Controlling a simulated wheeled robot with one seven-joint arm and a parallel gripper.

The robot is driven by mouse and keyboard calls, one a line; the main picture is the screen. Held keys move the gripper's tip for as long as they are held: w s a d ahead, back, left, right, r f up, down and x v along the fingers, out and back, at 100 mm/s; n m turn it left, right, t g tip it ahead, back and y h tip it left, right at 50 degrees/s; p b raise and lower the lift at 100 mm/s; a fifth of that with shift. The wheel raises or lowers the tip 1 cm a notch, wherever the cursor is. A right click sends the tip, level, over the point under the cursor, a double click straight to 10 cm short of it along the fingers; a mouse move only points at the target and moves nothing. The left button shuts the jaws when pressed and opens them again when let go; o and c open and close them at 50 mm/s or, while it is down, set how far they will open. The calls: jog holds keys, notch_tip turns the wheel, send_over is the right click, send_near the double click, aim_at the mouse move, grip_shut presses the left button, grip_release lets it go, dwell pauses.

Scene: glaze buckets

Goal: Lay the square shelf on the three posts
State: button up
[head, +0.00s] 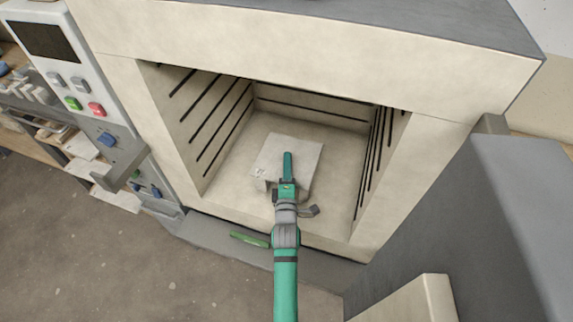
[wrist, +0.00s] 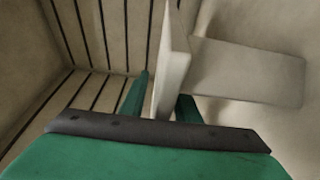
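The square shelf (head: 303,153) is a pale, flat slab, roughly level inside the open kiln, above its floor. My gripper (head: 288,178) has it by the front edge, one finger above and one below. In the wrist view the shelf (wrist: 174,62) is seen nearly edge-on between the green fingers of my gripper (wrist: 161,104). One pale post (wrist: 255,72) shows on the lower side of the shelf; whether they touch I cannot tell. The other posts are hidden or not clear under the shelf.
The kiln's side walls (head: 205,125) carry dark grooves and stand close on both sides. The front frame (head: 300,40) bounds the opening above. A control panel (head: 75,75) is at left, a grey door-like block (head: 500,210) at right. A short green bar (head: 249,238) is by the sill.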

jog(key=shift+d+r, duration=0.1)
jog(key=shift+r, duration=0.4)
jog(key=s+f+m+g, duration=0.15)
jog(key=s+m, duration=0.25)
jog(key=s, duration=1.2)
jog(key=s+f+m, duration=0.3)
jog(key=s+m, duration=0.1)
jog(key=s, duration=1.1)
jog(key=s+r+m, duration=0.2)
jog(key=s+m, duration=0.3)
jog(key=s, duration=0.3)
jog(key=s+r+m+g, duration=0.1)
jog(key=s+m, duration=0.3)
jog(key=s, duration=0.5)
jog(key=shift+r+m, duration=0.4)
jog(key=shift+r, duration=0.45)
